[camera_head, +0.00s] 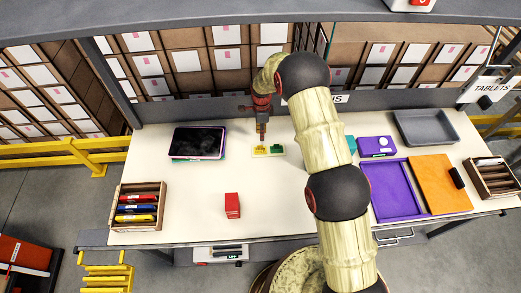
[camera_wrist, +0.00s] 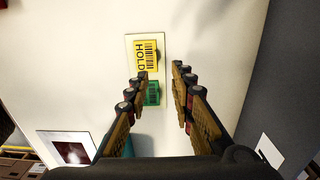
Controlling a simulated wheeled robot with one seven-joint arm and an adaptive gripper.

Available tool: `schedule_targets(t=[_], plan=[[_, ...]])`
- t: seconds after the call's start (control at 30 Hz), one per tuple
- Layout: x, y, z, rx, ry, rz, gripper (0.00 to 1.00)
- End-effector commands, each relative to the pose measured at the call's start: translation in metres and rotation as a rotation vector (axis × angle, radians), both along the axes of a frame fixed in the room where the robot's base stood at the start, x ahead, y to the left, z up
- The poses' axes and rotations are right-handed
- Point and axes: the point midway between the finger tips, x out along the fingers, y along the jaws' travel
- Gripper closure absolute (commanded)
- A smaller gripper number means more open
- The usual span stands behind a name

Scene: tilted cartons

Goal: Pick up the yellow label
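The yellow label (camera_wrist: 146,55), printed HOLD with a barcode, lies on a pale backing card (camera_wrist: 131,40) on the table. In the head view the yellow label (camera_head: 260,149) is small, at the card's left part. A green label (camera_wrist: 152,92) lies beside it on the same card, partly covered by one finger; it also shows in the head view (camera_head: 276,149). My gripper (camera_wrist: 160,70) is open and empty, pointing down. In the head view my gripper (camera_head: 262,139) is just above and behind the yellow label. The exact height gap cannot be told.
A tablet (camera_head: 199,142) lies left of the labels. A red box (camera_head: 232,205) stands nearer the front. A wooden tray of markers (camera_head: 118,208) is at the left edge. A purple tray (camera_head: 381,211), orange board (camera_head: 440,185) and grey tray (camera_head: 399,123) lie at right.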

Motion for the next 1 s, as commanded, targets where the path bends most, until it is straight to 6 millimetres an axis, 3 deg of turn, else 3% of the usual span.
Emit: schedule_targets(t=[0.33, 0.6, 0.87, 1.0], plan=[[-0.005, -0.001, -0.031, -0.001, 0.003, 0.002, 0.76], [-0.010, -0.002, -0.068, 0.000, 0.003, 0.003, 0.76], [-0.009, -0.001, -0.071, 0.000, 0.000, 0.003, 0.76], [-0.009, -0.002, -0.072, 0.000, 0.001, 0.003, 0.84]])
